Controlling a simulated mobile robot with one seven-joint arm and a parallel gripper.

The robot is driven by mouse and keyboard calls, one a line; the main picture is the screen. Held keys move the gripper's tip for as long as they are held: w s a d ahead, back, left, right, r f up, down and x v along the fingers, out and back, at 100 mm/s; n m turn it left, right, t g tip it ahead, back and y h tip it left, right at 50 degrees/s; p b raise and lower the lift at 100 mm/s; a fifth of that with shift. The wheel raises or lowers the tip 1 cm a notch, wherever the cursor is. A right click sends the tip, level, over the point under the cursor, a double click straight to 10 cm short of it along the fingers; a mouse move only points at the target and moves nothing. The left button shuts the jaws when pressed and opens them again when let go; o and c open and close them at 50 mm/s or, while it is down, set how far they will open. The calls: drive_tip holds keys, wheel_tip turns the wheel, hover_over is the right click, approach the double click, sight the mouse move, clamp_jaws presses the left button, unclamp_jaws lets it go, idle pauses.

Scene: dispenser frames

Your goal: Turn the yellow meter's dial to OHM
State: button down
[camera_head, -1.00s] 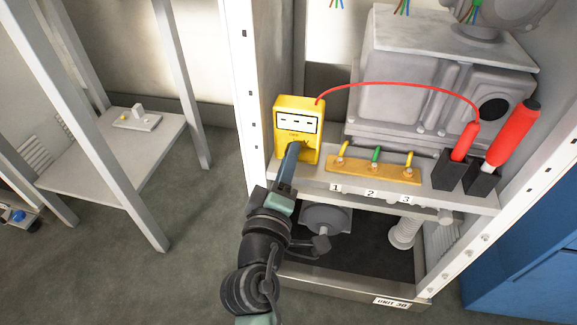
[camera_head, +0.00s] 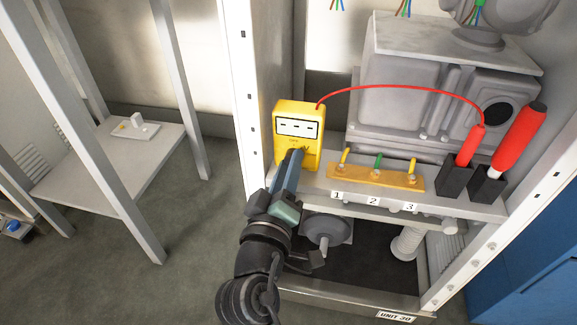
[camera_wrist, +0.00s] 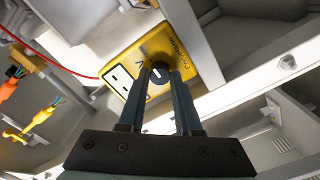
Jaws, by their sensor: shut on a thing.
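The yellow meter (camera_head: 312,112) stands upright at the left end of the cabinet shelf. Its white display (camera_head: 298,128) shows dashes. In the head view my gripper (camera_head: 293,158) reaches its lower front and hides the dial. In the wrist view the yellow meter (camera_wrist: 135,52) lies beyond my fingers, and its dark round dial (camera_wrist: 160,72) with a pale pointer mark sits between the fingertips of my gripper (camera_wrist: 163,76). My gripper is shut on the dial. The lettering around the dial is too small and partly covered to read, so I cannot tell the setting.
A red lead (camera_head: 400,88) arches from the meter's top to a red probe (camera_head: 470,146) in a black holder. A second, larger red probe (camera_head: 519,137) stands beside it. A terminal strip (camera_head: 362,177) marked 1, 2, 3 lies right of the meter. The cabinet's left post (camera_head: 240,80) is close by.

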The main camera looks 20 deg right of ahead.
drive_tip(key=c, duration=0.6)
unclamp_jaws()
drive_tip(key=p+v, duration=0.2)
drive_tip(key=v, duration=1.1)
drive_tip(key=shift+w+r, duration=0.1)
